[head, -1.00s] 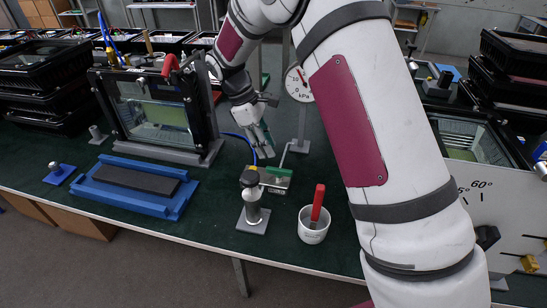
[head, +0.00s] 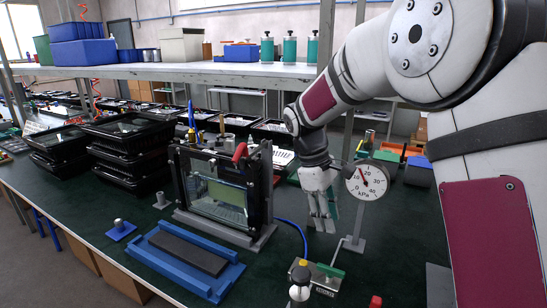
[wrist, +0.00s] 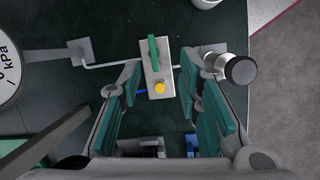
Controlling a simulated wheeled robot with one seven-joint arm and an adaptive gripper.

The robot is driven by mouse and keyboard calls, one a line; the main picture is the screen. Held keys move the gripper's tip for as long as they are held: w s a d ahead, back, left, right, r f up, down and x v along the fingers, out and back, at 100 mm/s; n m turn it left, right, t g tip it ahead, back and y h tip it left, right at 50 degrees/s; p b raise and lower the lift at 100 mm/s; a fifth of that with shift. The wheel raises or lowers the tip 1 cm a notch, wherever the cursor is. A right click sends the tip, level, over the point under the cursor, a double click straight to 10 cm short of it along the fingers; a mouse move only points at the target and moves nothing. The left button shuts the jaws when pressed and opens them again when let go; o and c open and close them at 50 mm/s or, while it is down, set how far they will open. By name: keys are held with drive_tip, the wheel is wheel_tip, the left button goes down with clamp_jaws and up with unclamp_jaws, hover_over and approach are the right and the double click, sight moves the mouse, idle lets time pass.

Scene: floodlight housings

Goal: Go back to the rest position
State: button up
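My gripper (head: 322,222) hangs above the green bench in the head view, between a clamped housing frame and a pressure gauge. In the wrist view my gripper (wrist: 168,95) has its two green-padded fingers spread wide, with nothing held between them. Below it, beyond the fingertips, is a small grey valve block (wrist: 155,72) with a green handle and a yellow knob. The same valve block (head: 322,278) shows in the head view at the front, lower than the gripper. My arm fills the right side of the head view.
The frame with a glass window (head: 218,195) stands left of my gripper. The gauge (head: 367,182) stands close on its right. A blue cradle (head: 190,262) lies in front. Black housings (head: 130,140) are stacked at left. A shelf (head: 220,72) runs above the bench behind.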

drive_tip(key=s+d+r+m+t+y, duration=0.1)
drive_tip(key=s+d+r+m, duration=0.15)
drive_tip(key=s+r, duration=0.55)
drive_tip(key=s+r+m+t+y+p, duration=0.1)
drive_tip(key=s+r+m+t, duration=0.1)
drive_tip(key=s, duration=0.9)
drive_tip(key=s+d+r+m+t+y+p, duration=0.1)
drive_tip(key=s+m, duration=0.4)
drive_tip(key=s, duration=0.7)
drive_tip(key=shift+r+t+p, duration=0.45)
drive_tip(key=shift+r+t, duration=0.1)
drive_tip(key=shift+t, duration=0.35)
drive_tip(key=shift+d+m, duration=0.1)
drive_tip(key=shift+m, duration=0.15)
